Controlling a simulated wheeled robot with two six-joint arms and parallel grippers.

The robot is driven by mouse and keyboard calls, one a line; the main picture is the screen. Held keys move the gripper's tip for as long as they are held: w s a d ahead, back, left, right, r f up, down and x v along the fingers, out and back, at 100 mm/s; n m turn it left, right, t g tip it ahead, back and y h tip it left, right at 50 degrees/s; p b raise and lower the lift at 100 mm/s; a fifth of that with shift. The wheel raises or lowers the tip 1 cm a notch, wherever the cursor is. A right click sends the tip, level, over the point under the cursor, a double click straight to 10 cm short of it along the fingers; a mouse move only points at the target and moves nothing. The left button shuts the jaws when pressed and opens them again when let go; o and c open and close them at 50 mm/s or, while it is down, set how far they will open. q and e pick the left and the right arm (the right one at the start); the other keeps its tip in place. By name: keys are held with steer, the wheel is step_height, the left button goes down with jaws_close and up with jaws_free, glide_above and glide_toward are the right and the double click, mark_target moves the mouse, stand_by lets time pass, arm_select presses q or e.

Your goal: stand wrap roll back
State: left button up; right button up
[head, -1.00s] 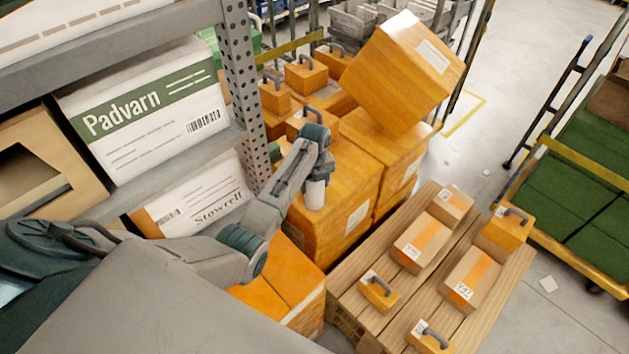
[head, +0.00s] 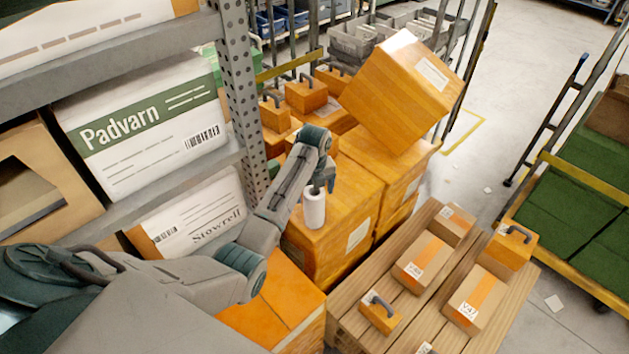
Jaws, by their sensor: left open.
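The wrap roll (head: 314,207) is a small white cylinder. It stands upright on top of an orange carton (head: 338,220), near the carton's left front part. My left gripper (head: 327,184) is open, just above and behind the roll's top, to its right in the picture. Its fingers are small and dark, and I cannot tell whether one still touches the roll. My right gripper is not in view.
A large orange box (head: 402,92) sits tilted on the cartons behind. A steel rack post (head: 240,100) and shelf with a Padvarn box (head: 140,125) stand close on the left. A wooden pallet stack (head: 365,280) with small parcels lies at the front right.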

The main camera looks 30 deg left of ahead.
arm_select(q)
step_height(320, 180, up, 7)
steer(key=b, duration=0.1)
steer(key=shift+r, duration=0.2)
stand_by(0.4)
